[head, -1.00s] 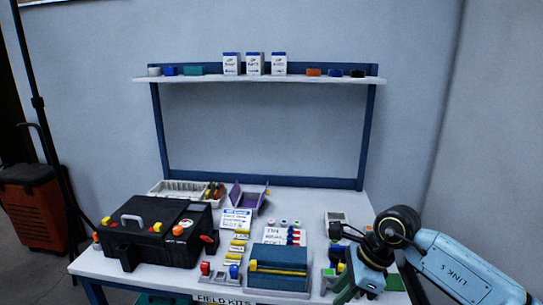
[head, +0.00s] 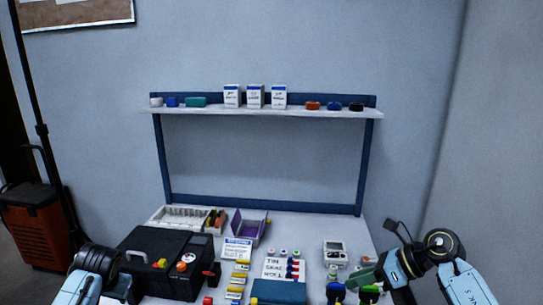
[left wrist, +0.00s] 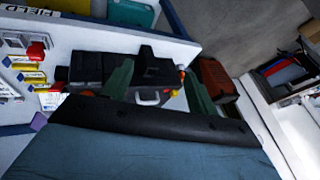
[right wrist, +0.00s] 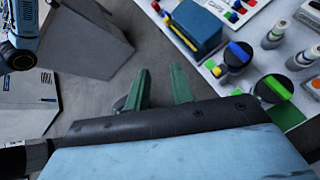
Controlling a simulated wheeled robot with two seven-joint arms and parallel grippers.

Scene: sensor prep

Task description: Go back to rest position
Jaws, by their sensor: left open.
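My right gripper (head: 364,277) shows in the head view at the table's right edge. Its green fingers are apart with nothing between them in the right wrist view (right wrist: 160,74), over grey floor beside the table. My left arm shows at the lower left of the head view, in front of the black case; its fingers are mostly hidden there. In the left wrist view, the left gripper (left wrist: 153,72) has its green fingers spread and empty, with the black case (left wrist: 88,68) seen beyond and between them.
The white table (head: 350,225) holds the black case (head: 150,245), a purple tray (head: 245,230), a white bin (head: 180,216), a blue box (head: 280,291) and small coloured parts. A shelf (head: 210,111) stands behind. An orange trolley (head: 38,225) stands left. Space above the table is clear.

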